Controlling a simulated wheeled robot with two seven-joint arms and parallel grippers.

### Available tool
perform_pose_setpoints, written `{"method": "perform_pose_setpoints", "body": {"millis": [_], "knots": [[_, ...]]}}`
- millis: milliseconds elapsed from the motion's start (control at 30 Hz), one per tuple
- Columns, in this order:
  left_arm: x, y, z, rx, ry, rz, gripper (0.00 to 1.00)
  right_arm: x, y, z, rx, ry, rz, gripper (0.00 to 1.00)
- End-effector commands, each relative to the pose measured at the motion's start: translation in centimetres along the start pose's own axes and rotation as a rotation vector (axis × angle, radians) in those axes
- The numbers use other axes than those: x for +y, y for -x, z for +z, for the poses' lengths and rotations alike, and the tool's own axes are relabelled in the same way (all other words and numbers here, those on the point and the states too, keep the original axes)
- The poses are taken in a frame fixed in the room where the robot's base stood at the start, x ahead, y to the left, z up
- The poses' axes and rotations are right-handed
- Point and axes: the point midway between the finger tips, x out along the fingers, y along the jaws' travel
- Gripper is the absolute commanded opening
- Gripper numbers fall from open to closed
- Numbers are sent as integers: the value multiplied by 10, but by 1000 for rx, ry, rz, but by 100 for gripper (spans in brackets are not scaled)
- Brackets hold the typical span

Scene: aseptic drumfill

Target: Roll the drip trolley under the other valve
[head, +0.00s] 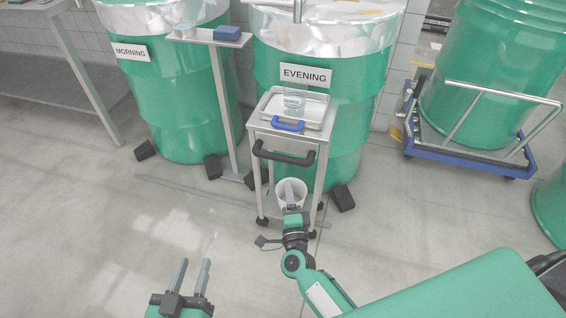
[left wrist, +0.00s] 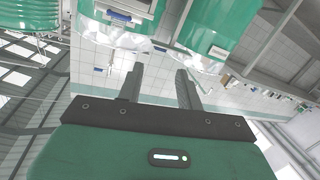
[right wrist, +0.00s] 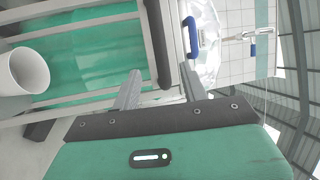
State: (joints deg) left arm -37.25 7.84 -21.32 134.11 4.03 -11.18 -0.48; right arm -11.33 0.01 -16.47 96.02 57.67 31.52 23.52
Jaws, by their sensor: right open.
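The drip trolley (head: 263,134) is a small grey wheeled cart standing in front of the drum labelled EVENING (head: 376,100). My left gripper (head: 193,266) is open and empty over the floor.
A drum labelled MORNING (head: 171,100) stands to the left, with a thin post stand (head: 226,105) between the drums. A white bucket (head: 291,190) is low on the trolley. A blue drum dolly (head: 455,151) stands right. A table (head: 73,62) stands left. The front floor is clear.

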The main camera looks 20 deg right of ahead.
Motion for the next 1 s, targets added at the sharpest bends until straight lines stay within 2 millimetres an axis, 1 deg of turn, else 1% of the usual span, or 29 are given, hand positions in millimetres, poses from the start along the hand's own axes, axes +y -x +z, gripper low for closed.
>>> {"method": "perform_pose_setpoints", "body": {"millis": [33,300,500,600,700,1000], "knots": [[-1,-1,-2,14,-2,-1,36,-1,-11,0,1,-1,-3,44],[-5,-6,-24,125,-18,-5,36,0,-66,1,0,0,-2,44],[-8,-8,-40,207,-30,-7,36,1,-99,1,-1,1,-1,44],[-9,-8,-46,236,-34,-7,36,1,-109,1,-2,1,0,44],[-10,-8,-50,253,-37,-8,36,1,-115,1,-2,2,1,44],[-10,-8,-53,264,-39,-7,36,1,-118,1,-2,2,2,44]]}}
